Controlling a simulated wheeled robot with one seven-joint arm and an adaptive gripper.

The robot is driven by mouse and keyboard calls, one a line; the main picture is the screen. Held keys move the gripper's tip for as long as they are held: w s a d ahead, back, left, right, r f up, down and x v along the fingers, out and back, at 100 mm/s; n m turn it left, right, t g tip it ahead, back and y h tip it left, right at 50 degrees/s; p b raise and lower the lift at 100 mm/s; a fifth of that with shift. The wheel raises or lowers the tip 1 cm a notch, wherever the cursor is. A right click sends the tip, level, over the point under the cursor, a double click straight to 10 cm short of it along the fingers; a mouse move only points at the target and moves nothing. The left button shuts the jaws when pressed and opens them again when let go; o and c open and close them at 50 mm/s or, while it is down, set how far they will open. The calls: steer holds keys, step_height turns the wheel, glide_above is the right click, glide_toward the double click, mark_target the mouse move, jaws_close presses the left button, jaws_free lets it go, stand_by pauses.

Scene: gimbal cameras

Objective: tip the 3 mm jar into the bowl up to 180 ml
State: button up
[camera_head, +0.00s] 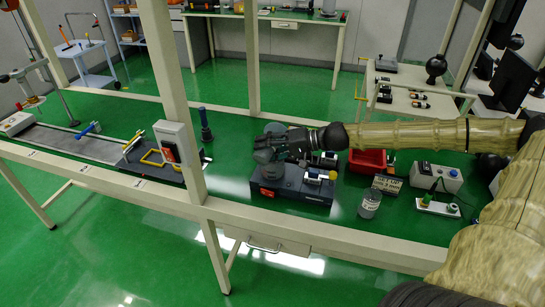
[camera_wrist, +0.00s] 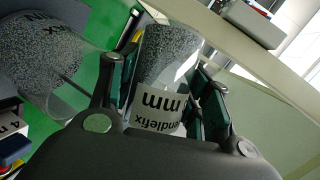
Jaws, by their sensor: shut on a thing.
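My gripper (camera_head: 270,149) is at the end of my outstretched arm, above a dark blue-grey device. In the wrist view my gripper (camera_wrist: 162,88) is shut on a clear jar (camera_wrist: 160,108). Its white label reads upside down, ending in "ndlefix" and "mm"; no number shows. Grey granules fill the part of the jar toward the top of the picture. A second clear vessel (camera_wrist: 45,55) with grey granules and dark lettering is at the left of the wrist view. I cannot tell whether it is the bowl. Another labelled jar (camera_head: 370,204) stands upright on the bench.
The dark device (camera_head: 292,186) stands below my gripper. The bench's front edge is pale.

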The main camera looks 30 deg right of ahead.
steer(key=shift+r+m+y+b, duration=0.35)
steer(key=shift+m+y+b, duration=0.1)
steer(key=shift+m, duration=0.15)
stand_by(2.2)
